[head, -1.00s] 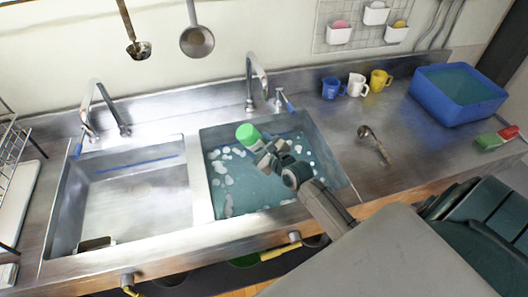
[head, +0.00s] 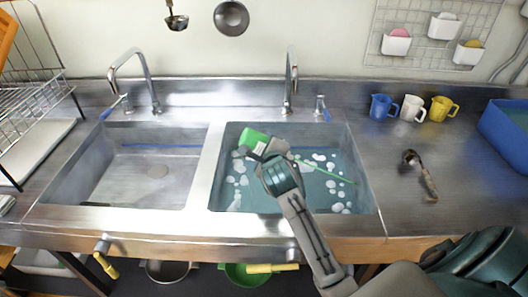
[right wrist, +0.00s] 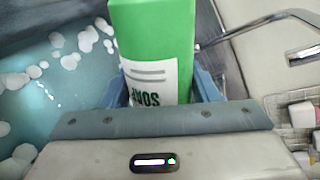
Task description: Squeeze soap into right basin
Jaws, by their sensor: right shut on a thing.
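The green soap bottle (head: 252,138) is held over the back left part of the right basin (head: 366,190). My right gripper (head: 264,149) is shut on the bottle. In the right wrist view the bottle (right wrist: 155,40) sits between the fingers, its white label reading SOAP upside down. The right basin holds teal water with several white foam clumps. A thin green streak (head: 335,175) runs from near the gripper toward the basin's right side. The bottle's nozzle is hidden. My left gripper is not in view.
The empty left basin (head: 100,180) lies beside the right one. Two faucets (head: 291,75) stand behind the basins. A dish rack (head: 35,95) stands at left.

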